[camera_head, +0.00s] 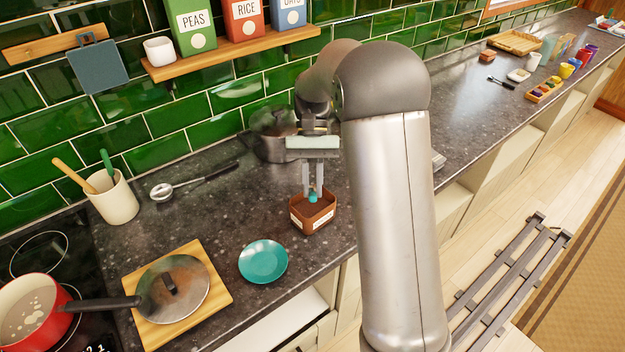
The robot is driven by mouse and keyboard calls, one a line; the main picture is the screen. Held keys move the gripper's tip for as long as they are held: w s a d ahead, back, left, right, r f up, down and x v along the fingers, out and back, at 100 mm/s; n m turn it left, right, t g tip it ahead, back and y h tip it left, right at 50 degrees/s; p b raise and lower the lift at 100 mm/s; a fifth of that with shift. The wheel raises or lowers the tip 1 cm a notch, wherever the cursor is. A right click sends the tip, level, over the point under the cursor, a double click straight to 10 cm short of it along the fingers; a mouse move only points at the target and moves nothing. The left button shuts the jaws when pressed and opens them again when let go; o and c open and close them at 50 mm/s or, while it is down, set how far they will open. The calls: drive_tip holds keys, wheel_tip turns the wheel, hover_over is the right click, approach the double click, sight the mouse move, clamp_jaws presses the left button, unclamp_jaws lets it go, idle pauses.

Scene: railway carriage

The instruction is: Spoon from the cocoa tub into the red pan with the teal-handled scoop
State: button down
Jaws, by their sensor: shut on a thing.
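The brown cocoa tub (313,215) stands on the dark counter, with brown powder inside and a pale label on its front. My gripper (313,190) points down over the tub, its fingers shut on the teal-handled scoop (313,197). Only a small teal part of the scoop shows; its bowl is hidden at the powder, and I cannot tell how deep it sits. The red pan (60,318) is on the black hob at the lower left, with pale liquid patches inside and its dark handle pointing right.
A lid (173,290) lies on a wooden board (217,268) between pan and tub. A teal plate (263,262) lies left of the tub. A grey pot (272,135) stands behind the gripper. A utensil crock (112,197) and a ladle (190,182) are near the wall.

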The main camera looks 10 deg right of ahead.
sight(312, 193)
drive_tip(key=shift+w+f+b, duration=0.55)
drive_tip(key=shift+f+b, duration=1.2)
drive_tip(key=shift+f, duration=2.55)
drive_tip(key=r+p, duration=0.6)
drive_tip(key=r, duration=0.1)
drive_tip(key=shift+s+d+r, duration=0.1)
drive_tip(key=shift+s+r, duration=0.1)
drive_tip(key=shift+r, duration=0.1)
drive_tip(key=shift+s+f+t+b, duration=0.25)
drive_tip(key=shift+t+b, duration=0.15)
drive_tip(key=shift+b, duration=0.45)
drive_tip(key=shift+s+a+f+t+h+b, duration=0.15)
drive_tip(key=shift+s+t+b, duration=0.15)
drive_tip(key=shift+b, duration=0.3)
drive_tip(key=shift+s+a+t+h+b, duration=0.1)
drive_tip(key=shift+s+t+h+b, duration=0.05)
drive_tip(key=shift+t+b, duration=0.35)
drive_tip(key=s+t+b, duration=0.1)
drive_tip(key=b, duration=0.1)
drive_tip(key=s+t+b, duration=0.1)
drive_tip(key=b, duration=0.2)
drive_tip(key=shift+a+f+t+h, duration=0.15)
drive_tip(key=shift+f+t+h, duration=0.15)
drive_tip(key=shift+h, duration=0.1)
drive_tip(key=shift+s+a+t+b, duration=0.1)
drive_tip(key=shift+s+t+b, duration=0.25)
drive_tip(key=shift+b, duration=0.45)
drive_tip(key=shift+r+t, duration=0.1)
drive_tip(key=shift+t, duration=0.15)
drive_tip(key=shift+w, duration=0.1)
